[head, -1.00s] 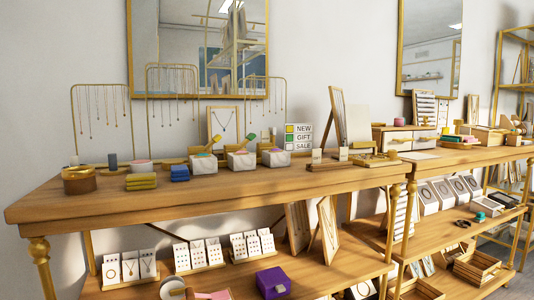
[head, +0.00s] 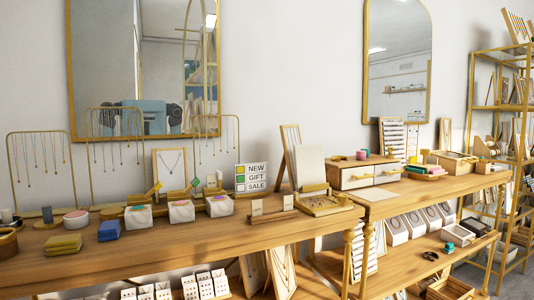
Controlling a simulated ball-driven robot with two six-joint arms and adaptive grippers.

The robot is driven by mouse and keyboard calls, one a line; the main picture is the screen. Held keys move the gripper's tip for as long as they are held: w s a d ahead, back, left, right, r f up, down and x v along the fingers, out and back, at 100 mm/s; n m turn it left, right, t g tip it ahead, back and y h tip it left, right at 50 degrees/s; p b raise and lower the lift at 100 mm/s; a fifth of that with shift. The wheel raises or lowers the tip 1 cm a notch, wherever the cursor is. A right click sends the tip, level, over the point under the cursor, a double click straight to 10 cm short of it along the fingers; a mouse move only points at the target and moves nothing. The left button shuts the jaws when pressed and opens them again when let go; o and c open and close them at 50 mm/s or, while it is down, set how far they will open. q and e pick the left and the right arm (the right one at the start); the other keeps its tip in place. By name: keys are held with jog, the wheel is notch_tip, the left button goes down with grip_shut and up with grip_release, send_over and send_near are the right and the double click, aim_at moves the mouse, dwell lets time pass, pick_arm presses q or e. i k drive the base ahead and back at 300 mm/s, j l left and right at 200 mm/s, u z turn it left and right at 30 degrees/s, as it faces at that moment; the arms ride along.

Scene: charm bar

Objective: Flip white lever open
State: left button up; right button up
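Three small white blocks stand in a row on the near wooden table: a left one (head: 138,217), a middle one (head: 181,211) and a right one (head: 219,206). Each has a raised lever at the back. The left block's lever (head: 153,188) looks yellow and the middle one's (head: 194,184) looks green. The right block's lever (head: 219,179) looks pale or whitish, but it is small and its exact colour and angle are hard to tell. Neither of my grippers is in view.
A NEW GIFT SALE sign (head: 251,178) stands behind the blocks. Yellow (head: 63,245) and blue (head: 109,230) boxes lie to their left, and a tray (head: 325,205) to their right. Necklace stands (head: 115,109) rise behind. The table's front strip (head: 200,240) is clear.

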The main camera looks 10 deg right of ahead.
aim_at(219, 175)
jog(key=u, duration=1.45)
jog(key=i+l, duration=0.45)
jog(key=l, duration=0.3)
jog(key=i+l, duration=0.25)
jog(key=l, duration=0.1)
